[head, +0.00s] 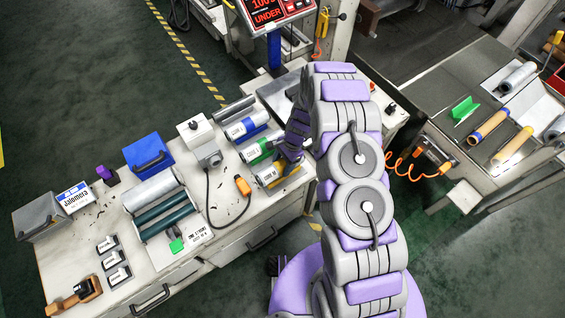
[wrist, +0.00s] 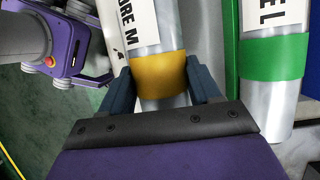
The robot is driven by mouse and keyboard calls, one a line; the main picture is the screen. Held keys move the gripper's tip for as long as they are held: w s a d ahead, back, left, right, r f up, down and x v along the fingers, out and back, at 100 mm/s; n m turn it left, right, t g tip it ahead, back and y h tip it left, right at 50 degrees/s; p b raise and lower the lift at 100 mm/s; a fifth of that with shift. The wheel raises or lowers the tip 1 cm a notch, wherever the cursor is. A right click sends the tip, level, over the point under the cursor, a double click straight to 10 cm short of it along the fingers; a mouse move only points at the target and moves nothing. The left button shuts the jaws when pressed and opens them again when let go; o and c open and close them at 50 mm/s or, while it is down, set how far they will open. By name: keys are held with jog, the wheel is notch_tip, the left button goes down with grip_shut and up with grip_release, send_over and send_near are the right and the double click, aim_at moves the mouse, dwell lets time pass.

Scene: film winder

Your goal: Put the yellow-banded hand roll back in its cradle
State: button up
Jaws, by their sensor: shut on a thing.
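The yellow-banded hand roll (wrist: 160,76) is a silver cylinder with a yellow band and a white label showing black letters. In the wrist view, my gripper (wrist: 162,82) has one dark finger on each side of the band and is shut on it. In the head view the roll (head: 267,174) lies at the near right of the bench, beside the green-banded roll (head: 256,152). My gripper (head: 294,156) reaches its right end there, partly hidden by my arm. Whether the roll rests in a cradle or sits just above one, I cannot tell.
A blue-banded roll (head: 246,126) lies beyond the green one. A grey box with a cable (head: 208,154) and an orange-ended plug (head: 242,185) lie to the left. A blue box (head: 148,153) and larger rollers (head: 165,220) stand farther left. A second bench (head: 470,90) is at right.

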jog(key=o, duration=1.3)
jog(key=p+v, duration=0.3)
jog(key=v, duration=1.4)
jog(key=shift+d+r+p, duration=0.1)
jog(key=shift+d+p, duration=0.1)
jog(key=shift+p, duration=0.15)
